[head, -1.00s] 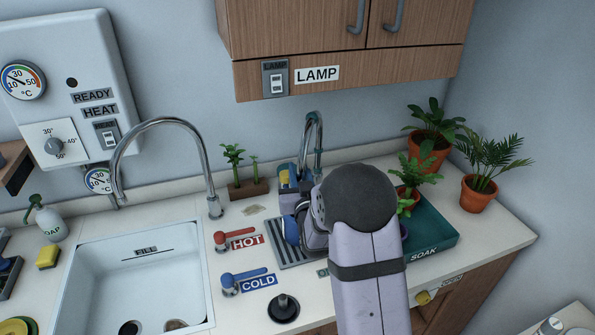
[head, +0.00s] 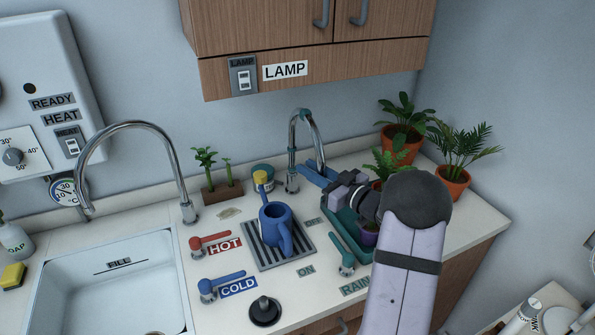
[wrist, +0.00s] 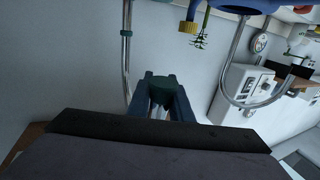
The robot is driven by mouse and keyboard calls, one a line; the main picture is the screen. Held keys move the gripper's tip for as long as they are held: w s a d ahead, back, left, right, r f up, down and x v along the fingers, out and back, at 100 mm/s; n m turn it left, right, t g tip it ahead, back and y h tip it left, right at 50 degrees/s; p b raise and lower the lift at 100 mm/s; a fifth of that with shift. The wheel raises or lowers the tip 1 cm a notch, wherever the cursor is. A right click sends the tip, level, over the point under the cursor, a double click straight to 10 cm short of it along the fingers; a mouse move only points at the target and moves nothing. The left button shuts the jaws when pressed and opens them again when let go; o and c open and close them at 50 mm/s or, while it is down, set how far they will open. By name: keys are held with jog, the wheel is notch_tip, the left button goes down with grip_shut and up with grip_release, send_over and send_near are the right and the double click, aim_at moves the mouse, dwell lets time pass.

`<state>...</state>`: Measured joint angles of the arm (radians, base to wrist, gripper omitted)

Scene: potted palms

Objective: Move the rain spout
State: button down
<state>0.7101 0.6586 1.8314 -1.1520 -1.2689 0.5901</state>
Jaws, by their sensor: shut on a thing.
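The rain spout (head: 293,160) is a thin chrome gooseneck with teal parts, standing at the back of the counter against the wall. My gripper (head: 318,172) is at the hanging end of its arc, on the right side of its upright pipe. In the wrist view my gripper's blue fingers (wrist: 162,88) are shut on the dark green nozzle (wrist: 161,80) of the spout. The upright pipe (wrist: 127,65) shows to the left there. My fingers partly hide the nozzle in the head view.
A blue watering can (head: 275,225) stands on the slatted drain grate (head: 264,258). The teal rain lever (head: 346,262) and teal soak tray (head: 346,238) are near my arm. Potted palms (head: 462,150) stand at the right. The larger sink faucet (head: 135,126) is left.

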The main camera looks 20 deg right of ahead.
jog(key=w+d, duration=0.2)
jog(key=d, duration=1)
jog(key=shift+w+d, duration=0.35)
jog(key=shift+d, duration=0.05)
jog(key=shift+r, duration=0.1)
dwell(0.9)
jog(key=c, duration=1.6)
grip_release()
jog(key=b+v, duration=0.2)
jog(key=v, duration=0.5)
jog(key=shift+s+b, duration=0.15)
jog(key=shift+b, duration=0.2)
